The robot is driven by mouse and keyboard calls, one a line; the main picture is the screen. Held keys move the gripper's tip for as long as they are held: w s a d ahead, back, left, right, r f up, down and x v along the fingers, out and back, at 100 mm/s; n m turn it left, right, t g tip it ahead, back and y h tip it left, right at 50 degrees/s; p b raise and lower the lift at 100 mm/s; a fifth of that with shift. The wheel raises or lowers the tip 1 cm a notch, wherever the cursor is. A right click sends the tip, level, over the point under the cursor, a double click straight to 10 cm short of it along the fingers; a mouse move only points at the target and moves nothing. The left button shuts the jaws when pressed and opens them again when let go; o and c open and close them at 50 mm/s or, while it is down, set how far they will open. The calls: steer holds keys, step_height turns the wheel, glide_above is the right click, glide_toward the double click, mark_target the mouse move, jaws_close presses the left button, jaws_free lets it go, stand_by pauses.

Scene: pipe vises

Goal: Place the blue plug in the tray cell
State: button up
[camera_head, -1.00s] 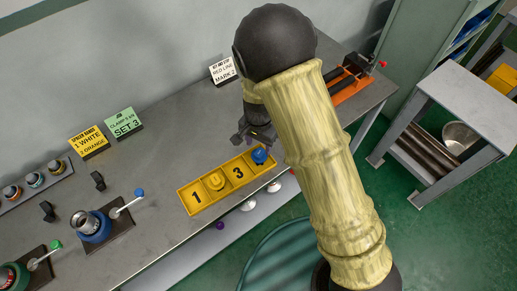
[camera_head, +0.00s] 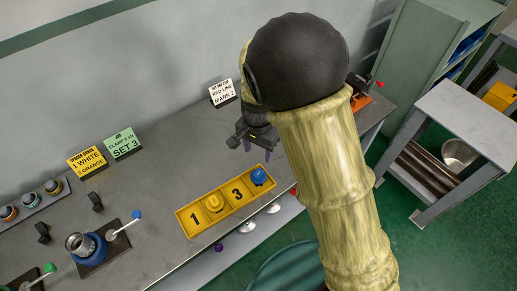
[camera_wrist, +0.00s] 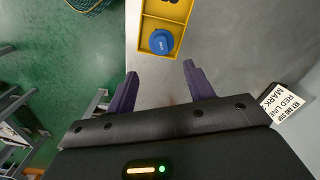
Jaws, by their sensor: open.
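The blue plug (camera_head: 259,176) sits in the right end cell of the yellow tray (camera_head: 207,229). It also shows in the wrist view (camera_wrist: 161,42), standing in the tray's end cell. A yellow plug (camera_head: 215,203) sits in another cell, between the cells marked 1 and 3. My gripper (camera_head: 262,147) is above the bench just behind the tray's right end, apart from the blue plug. In the wrist view its two purple fingers (camera_wrist: 158,85) are spread with nothing between them. The tray cell number under the blue plug is hidden.
A card reading RED LINE MARK 2 (camera_head: 222,93) stands at the back of the bench. Blue vise (camera_head: 86,247) and small levers stand at the left. The bench's front edge runs close to the tray.

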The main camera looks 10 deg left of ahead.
steer(key=s+d+r+n+t, duration=0.1)
steer(key=s+d+r, duration=0.1)
steer(key=d, duration=0.6)
steer(key=s+d+r+n, duration=0.1)
steer(key=s+d+r, duration=0.1)
steer(key=d, duration=0.7)
steer(key=s+d+r+n+t, duration=0.1)
steer(key=s+d+r, duration=0.2)
steer(key=d, duration=0.5)
steer(key=shift+d+r+n+t, duration=0.3)
steer(key=shift+d+r, duration=0.1)
steer(key=shift+r, duration=0.05)
